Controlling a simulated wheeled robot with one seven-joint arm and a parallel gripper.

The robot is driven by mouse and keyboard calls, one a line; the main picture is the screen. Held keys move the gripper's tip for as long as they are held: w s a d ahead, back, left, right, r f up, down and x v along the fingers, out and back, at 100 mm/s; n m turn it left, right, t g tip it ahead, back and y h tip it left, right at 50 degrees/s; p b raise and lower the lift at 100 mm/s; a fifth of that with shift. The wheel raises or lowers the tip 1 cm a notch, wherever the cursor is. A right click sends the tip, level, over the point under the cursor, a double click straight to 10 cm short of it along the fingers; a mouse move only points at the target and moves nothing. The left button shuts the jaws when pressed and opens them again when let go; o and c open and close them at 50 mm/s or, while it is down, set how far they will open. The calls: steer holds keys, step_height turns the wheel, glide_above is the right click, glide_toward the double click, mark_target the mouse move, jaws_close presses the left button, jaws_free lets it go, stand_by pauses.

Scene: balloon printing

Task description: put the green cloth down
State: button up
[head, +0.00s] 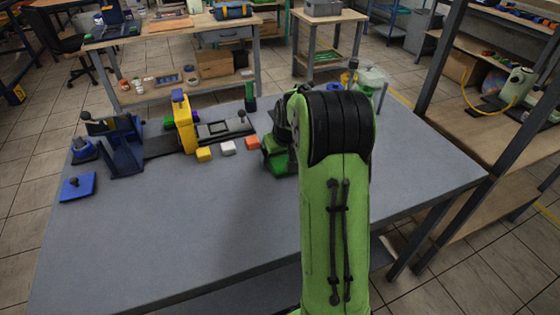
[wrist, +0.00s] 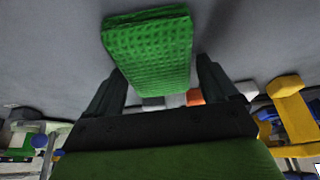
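The green cloth (wrist: 150,48) is a thick, folded, textured pad in the wrist view. It sits between the two dark fingers of my gripper (wrist: 160,66), which press against its sides, so the gripper looks shut on it. Grey table surface shows behind the cloth; I cannot tell the gap between them. In the head view my green arm reaches over the grey table (head: 200,230) and hides most of the gripper. A green patch shows left of the arm, but I cannot tell whether it is cloth or gripper.
Small yellow (head: 204,154), white (head: 228,148) and orange (head: 252,142) blocks lie left of my gripper. A blue plate (head: 77,187) lies at left. The front table area is clear.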

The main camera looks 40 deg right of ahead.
mark_target(279, 157)
steer(key=c, duration=0.7)
step_height(279, 157, up, 10)
steer(key=p, duration=0.4)
steer(key=shift+r, duration=0.25)
steer(key=shift+c, duration=0.2)
